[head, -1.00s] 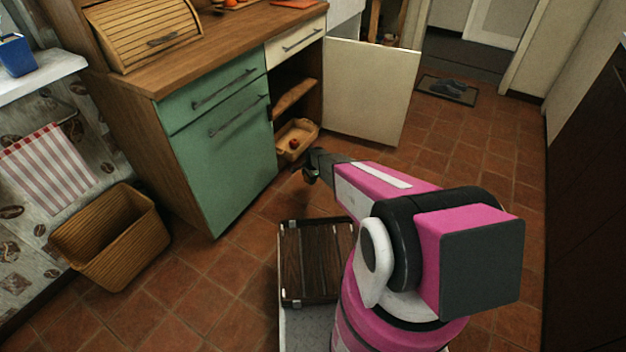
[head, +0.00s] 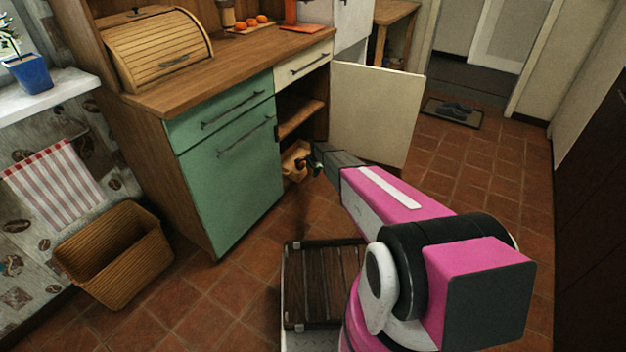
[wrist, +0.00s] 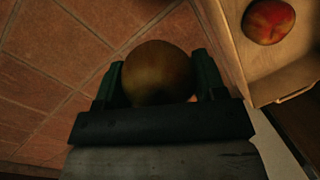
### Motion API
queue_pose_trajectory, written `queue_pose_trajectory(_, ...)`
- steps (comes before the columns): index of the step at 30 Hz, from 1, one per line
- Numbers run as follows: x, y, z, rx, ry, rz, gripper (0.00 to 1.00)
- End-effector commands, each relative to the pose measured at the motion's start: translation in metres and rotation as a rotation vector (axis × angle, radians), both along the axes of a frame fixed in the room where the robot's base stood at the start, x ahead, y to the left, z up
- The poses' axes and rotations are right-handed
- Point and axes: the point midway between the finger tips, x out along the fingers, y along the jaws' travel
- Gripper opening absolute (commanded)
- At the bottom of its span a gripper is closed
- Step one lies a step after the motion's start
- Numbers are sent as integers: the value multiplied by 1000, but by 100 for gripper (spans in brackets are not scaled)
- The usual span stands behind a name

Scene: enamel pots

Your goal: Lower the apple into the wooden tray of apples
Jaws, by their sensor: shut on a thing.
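My gripper (wrist: 158,76) is shut on a dull brownish-yellow apple (wrist: 160,66), which sits between its two dark fingers in the wrist view. In the head view my gripper (head: 312,168) is at the open cupboard, in front of the wooden tray (head: 291,157) and hiding part of it. In the wrist view the tray (wrist: 285,78) is at the upper right, with a red apple (wrist: 268,20) inside. The held apple appears to the left of the tray's near wall, over the tiled floor side. Its height above the tray cannot be told.
The cream cupboard door (head: 375,112) stands open right of my gripper. A wooden shelf (head: 300,120) is above the tray. The green cabinet front (head: 235,170) is to the left. A slatted crate (head: 322,285) is close to my base. Tiled floor lies open to the right.

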Motion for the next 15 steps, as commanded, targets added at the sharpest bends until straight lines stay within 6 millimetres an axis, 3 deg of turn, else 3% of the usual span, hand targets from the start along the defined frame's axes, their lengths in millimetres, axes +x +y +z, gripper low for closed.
queue_pose_trajectory(15,90,-1,20,-1,0,0,37)
